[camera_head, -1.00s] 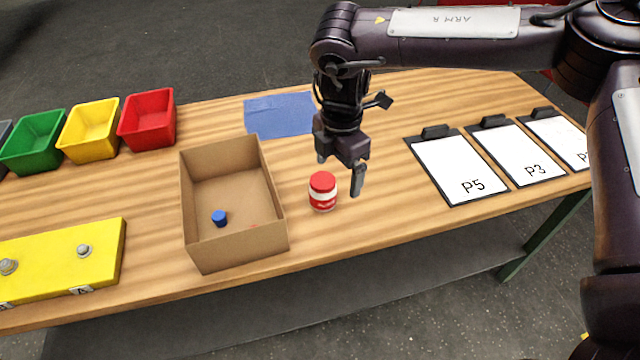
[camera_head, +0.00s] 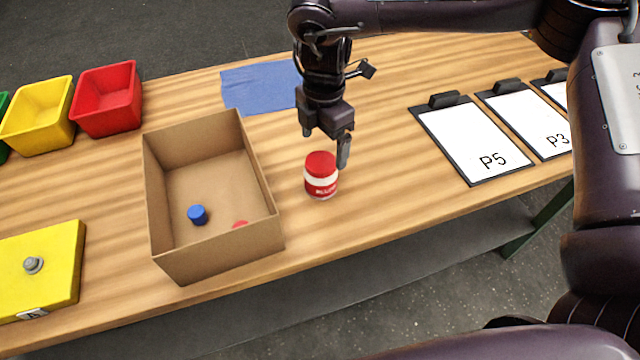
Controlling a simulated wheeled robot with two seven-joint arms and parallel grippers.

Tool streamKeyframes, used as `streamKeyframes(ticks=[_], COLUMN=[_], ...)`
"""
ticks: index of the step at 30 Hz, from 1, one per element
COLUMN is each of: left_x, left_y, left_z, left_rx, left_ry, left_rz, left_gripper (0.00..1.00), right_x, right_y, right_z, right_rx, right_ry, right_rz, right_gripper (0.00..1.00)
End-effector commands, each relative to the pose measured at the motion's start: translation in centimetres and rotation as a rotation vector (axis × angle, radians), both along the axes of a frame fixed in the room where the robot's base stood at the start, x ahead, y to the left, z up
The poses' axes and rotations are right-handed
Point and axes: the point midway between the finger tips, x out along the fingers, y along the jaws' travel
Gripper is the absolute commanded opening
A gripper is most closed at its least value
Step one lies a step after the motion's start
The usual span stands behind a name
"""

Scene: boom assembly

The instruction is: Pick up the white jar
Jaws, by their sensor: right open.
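The white jar (camera_head: 321,184) stands upright on the wooden table, just right of the cardboard box. It has a red lid and a red label band, with white showing between them. My right gripper (camera_head: 324,150) points down just above and behind the jar, its fingers apart and empty. One finger shows at the right of the lid; the other is near the lid's left side. I cannot tell whether the fingers reach around the lid. My left gripper is not in view.
The open cardboard box (camera_head: 163,220) holds a blue cap (camera_head: 197,215) and a red piece (camera_head: 240,225). A blue cloth (camera_head: 262,88) lies behind. Clipboards (camera_head: 478,145) are at right. Red (camera_head: 107,100) and yellow (camera_head: 38,115) bins and a yellow block (camera_head: 50,265) are at left.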

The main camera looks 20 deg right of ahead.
Motion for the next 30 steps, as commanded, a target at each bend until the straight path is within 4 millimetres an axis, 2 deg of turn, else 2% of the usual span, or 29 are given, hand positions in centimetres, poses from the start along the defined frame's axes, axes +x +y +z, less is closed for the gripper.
streamKeyframes(ticks=[1,3,10,17,21,30], left_x=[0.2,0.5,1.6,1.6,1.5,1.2], left_y=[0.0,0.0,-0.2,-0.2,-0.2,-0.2], left_z=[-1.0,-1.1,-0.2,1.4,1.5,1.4], left_rx=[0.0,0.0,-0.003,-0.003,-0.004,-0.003], left_ry=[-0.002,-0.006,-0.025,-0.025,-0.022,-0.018], left_rz=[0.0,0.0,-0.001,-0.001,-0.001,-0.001], left_gripper=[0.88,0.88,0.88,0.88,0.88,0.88], right_x=[0.0,0.0,-0.1,-0.4,-0.3,-0.3], right_y=[0.0,0.0,0.1,0.6,0.6,0.5], right_z=[-1.1,-1.4,-3.5,-6.5,-8.3,-8.8], right_rx=[0.0,0.0,-0.001,-0.002,-0.001,-0.001], right_ry=[0.0,0.0,0.003,0.003,0.001,0.0], right_rz=[0.0,0.0,0.001,0.002,0.0,-0.001], right_gripper=[0.89,0.89,0.89,0.89,0.89,0.87])
